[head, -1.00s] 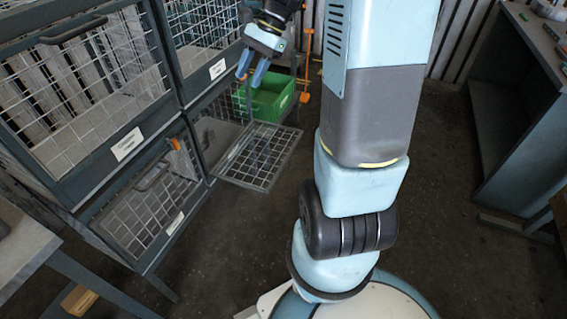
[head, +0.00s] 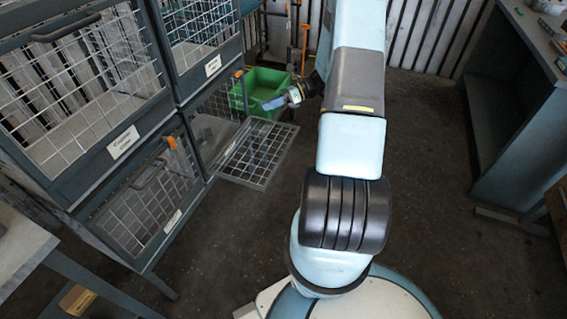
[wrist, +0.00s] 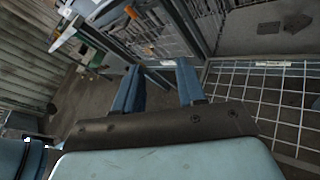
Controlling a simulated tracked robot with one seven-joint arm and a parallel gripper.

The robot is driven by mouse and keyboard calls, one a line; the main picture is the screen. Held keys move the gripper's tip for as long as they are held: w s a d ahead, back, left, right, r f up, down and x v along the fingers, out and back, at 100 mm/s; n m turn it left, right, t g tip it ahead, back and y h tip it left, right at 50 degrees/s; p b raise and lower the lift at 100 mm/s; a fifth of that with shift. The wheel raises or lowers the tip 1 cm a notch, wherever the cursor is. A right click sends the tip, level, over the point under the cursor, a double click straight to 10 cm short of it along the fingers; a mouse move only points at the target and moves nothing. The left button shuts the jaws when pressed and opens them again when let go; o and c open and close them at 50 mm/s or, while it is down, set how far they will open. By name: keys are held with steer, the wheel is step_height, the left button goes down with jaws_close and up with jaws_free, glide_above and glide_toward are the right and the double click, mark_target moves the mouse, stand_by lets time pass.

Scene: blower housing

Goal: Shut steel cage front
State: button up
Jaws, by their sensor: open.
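In the head view, the steel cage's mesh front (head: 258,152) hangs open and lies about flat, sticking out from the lower right cage bay (head: 208,130). My gripper (head: 270,104) is above and beyond the far side of this front, near the green bin. In the wrist view my gripper (wrist: 158,82) has its two blue fingers apart with nothing between them. The mesh front (wrist: 270,100) shows there to the right of the fingers. I cannot tell from the frames whether a finger touches it.
A green bin (head: 262,84) stands behind the open front. Other mesh fronts (head: 150,195) on the cages at left are shut. A bench (head: 515,130) stands at right. The floor between (head: 440,200) is clear.

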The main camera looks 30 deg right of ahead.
steer(key=d+f+m+t, duration=0.4)
steer(key=d+f+m, duration=0.15)
steer(key=f, duration=0.55)
steer(key=m+t+h, duration=0.9)
steer(key=m+t, duration=0.3)
steer(key=m, duration=0.8)
glide_toward(283, 162)
steer(key=x, duration=0.7)
steer(key=f+x, duration=0.1)
steer(key=x, duration=0.2)
steer(key=shift+w+r, duration=0.1)
steer(key=shift+w, duration=0.2)
steer(key=shift+c, duration=0.2)
jaws_close()
